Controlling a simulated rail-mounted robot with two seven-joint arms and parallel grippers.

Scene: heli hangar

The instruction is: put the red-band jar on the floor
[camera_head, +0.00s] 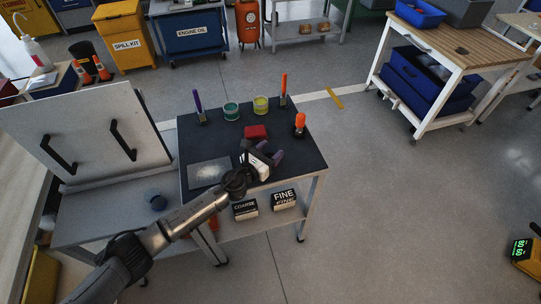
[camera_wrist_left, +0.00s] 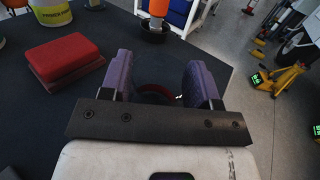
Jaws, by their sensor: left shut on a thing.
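My left gripper (camera_head: 266,157) is over the front right part of the dark-topped workbench (camera_head: 225,140). In the left wrist view its two purple fingers (camera_wrist_left: 158,84) stand on either side of a dark round thing with a red edge, the red-band jar (camera_wrist_left: 155,92). The gripper is shut on it. Most of the jar is hidden behind the gripper's bar, and I cannot tell whether it touches the bench top. The jar cannot be made out in the head view. The concrete floor (camera_head: 400,220) is open to the right of the bench. My right gripper is not in view.
On the bench stand a green-band jar (camera_head: 231,111), a yellow-band jar (camera_head: 260,105), a red block (camera_head: 256,132) and an orange-handled tool (camera_head: 300,121). Boxes marked coarse (camera_head: 245,209) and fine (camera_head: 284,199) sit on the lower shelf. A wooden-topped table (camera_head: 460,50) stands at the back right.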

